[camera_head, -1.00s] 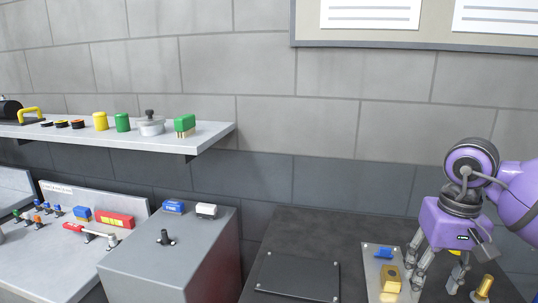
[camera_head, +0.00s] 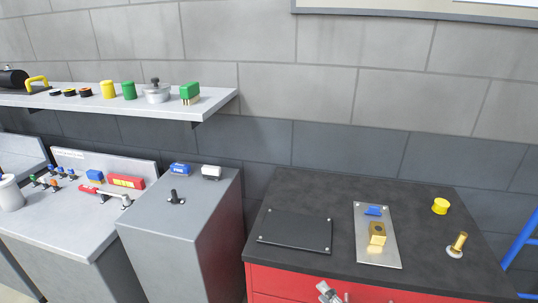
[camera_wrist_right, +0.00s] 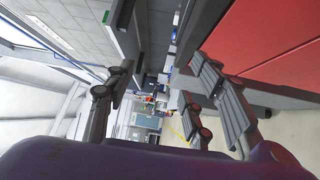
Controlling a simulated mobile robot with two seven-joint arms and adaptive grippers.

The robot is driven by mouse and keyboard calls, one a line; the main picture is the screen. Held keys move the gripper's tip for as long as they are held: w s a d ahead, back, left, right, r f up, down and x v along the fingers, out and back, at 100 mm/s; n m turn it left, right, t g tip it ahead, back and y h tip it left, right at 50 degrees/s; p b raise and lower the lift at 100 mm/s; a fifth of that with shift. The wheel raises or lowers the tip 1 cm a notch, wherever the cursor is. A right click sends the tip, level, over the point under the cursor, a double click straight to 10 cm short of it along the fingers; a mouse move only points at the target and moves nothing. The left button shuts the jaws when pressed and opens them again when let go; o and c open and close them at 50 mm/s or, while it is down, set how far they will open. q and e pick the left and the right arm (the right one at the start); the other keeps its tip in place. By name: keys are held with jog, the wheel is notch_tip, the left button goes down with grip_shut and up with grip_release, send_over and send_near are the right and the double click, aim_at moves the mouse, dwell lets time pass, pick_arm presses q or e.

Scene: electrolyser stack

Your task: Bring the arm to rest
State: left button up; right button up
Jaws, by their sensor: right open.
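My right gripper (camera_head: 330,292) shows only as grey finger parts at the bottom edge of the head view, in front of the red cabinet. In the right wrist view its two fingers (camera_wrist_right: 163,80) are spread wide with nothing between them. The rest of my right arm is out of the head view. The wrist view looks sideways past the red cabinet front (camera_wrist_right: 280,62) into the room. My left gripper is in neither view.
The dark worktop (camera_head: 345,192) holds a black plate (camera_head: 295,231), a metal plate (camera_head: 388,253) with a brass block (camera_head: 377,233) and blue part (camera_head: 373,211), a yellow cap (camera_head: 440,206) and a brass post (camera_head: 459,242). A grey cabinet (camera_head: 170,240) stands left.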

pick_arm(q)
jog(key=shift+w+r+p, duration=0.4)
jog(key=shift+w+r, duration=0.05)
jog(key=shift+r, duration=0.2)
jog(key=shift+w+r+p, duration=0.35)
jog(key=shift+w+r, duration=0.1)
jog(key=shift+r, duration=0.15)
pick_arm(e)
jog(key=s+d+f+m+g+h, duration=0.3)
jog(key=s+f+m+h, duration=0.2)
jog(key=s+f+m, duration=0.5)
jog(key=s+d+f+m+g+h, duration=0.3)
jog(key=s+d+f+m+h, duration=0.1)
jog(key=s+f+m, duration=0.7)
jog(key=shift+s+d+f+m+g+h, duration=0.3)
jog(key=shift+f+m+g+h, duration=0.25)
jog(key=shift+m, duration=0.65)
jog(key=shift+r, duration=0.1)
